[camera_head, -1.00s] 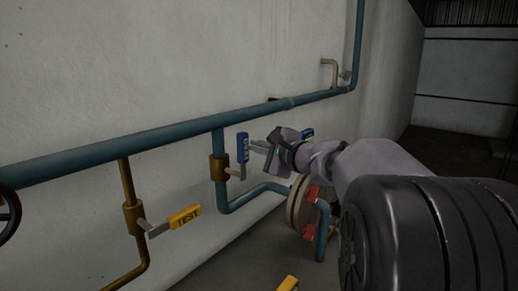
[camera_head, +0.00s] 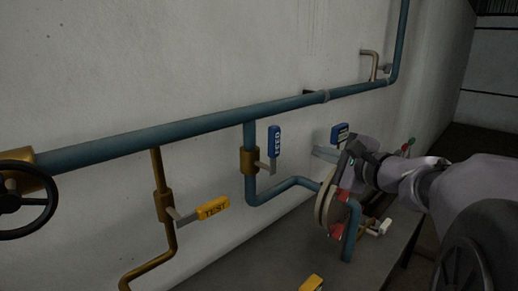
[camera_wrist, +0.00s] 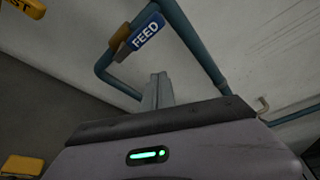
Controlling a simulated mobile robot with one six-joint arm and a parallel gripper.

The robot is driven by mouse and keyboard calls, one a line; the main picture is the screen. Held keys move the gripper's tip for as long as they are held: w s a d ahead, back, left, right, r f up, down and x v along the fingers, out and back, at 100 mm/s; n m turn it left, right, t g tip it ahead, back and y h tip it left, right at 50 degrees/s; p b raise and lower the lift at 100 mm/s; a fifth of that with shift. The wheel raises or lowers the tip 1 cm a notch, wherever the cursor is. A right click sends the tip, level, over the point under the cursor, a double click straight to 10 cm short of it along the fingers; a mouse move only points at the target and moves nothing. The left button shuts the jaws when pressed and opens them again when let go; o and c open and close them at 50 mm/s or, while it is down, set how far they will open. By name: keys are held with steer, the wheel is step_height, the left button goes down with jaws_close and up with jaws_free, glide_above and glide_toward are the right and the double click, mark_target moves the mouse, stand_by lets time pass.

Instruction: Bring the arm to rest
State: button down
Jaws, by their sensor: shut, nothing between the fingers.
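My gripper (camera_head: 320,153) is shut and empty, held in the air in front of the wall, to the right of the upright blue FEED handle (camera_head: 274,142) and apart from it in the picture. In the wrist view my closed fingers (camera_wrist: 159,80) point up the picture toward the blue pipe. The FEED handle (camera_wrist: 147,32) shows there just above the fingertips. My arm comes in from the right edge of the head view.
A blue pipe (camera_head: 200,128) runs along the wall. A yellow TEST handle (camera_head: 212,208) and a black handwheel (camera_head: 22,200) are at left.

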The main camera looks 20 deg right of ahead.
steer(key=shift+a, duration=0.1)
steer(key=s+a+f+n+g+y, duration=0.1)
steer(key=a+f+n+g+y, duration=0.15)
steer(key=a, duration=0.55)
steer(key=s+a+f+n+g+y, duration=0.1)
steer(key=s+a+f+n, duration=0.15)
steer(key=a, duration=0.55)
steer(key=s+a+f+n+g, duration=0.5)
steer(key=s+a+f+n, duration=0.3)
steer(key=a, duration=0.4)
steer(key=s+f+n+g+h, duration=0.2)
steer(key=s+f+n, duration=0.3)
steer(key=s, duration=0.6)
steer(key=shift+a, duration=0.15)
steer(key=shift+s+f, duration=0.1)
